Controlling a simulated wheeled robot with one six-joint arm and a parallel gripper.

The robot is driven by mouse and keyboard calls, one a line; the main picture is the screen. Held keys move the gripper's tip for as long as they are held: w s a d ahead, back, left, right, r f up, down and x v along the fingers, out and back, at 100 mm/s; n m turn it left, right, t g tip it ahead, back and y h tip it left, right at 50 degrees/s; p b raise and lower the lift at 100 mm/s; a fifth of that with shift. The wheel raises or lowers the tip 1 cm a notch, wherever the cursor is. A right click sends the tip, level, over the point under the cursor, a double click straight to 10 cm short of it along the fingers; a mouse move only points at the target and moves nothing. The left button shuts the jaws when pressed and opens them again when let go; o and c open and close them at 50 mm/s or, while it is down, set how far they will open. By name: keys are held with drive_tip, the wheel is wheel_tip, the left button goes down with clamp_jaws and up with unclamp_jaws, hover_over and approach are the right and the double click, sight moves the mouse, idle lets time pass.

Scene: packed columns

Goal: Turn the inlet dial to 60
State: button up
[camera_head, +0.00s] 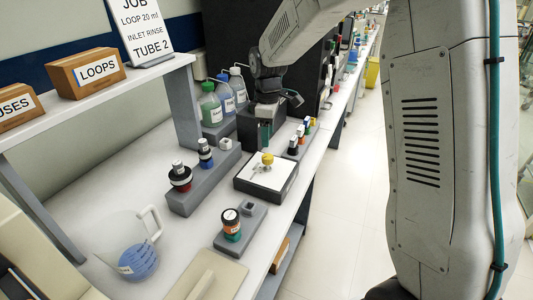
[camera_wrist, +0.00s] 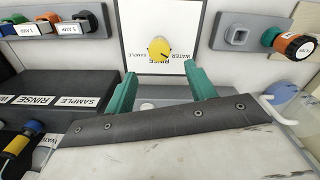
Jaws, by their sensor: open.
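A yellow dial (camera_head: 267,159) sits on the white top of a dark-edged box (camera_head: 266,178) on the bench. In the wrist view the yellow dial (camera_wrist: 158,47) has a dark pointer mark, and the white plate (camera_wrist: 135,18) around it carries upside-down words such as WATER and RINSE. I cannot read any number 60 there. My gripper (camera_wrist: 160,70) is open, its two green fingers apart and empty, with the dial just past the gap between the tips. In the head view my gripper (camera_head: 266,132) hangs just behind the dial, partly hidden by its wrist.
A grey rack with capped columns (camera_head: 181,176) stands left of the box. A holder with an orange-banded column (camera_head: 231,225) is in front. A jug (camera_head: 135,258) stands front left, and bottles (camera_head: 210,105) stand behind. Small coloured-cap pieces (camera_head: 300,135) stand right of my gripper.

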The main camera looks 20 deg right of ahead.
sight(267, 156)
wheel_tip(267, 156, down, 8)
drive_tip(key=shift+w, duration=0.1)
idle(0.4)
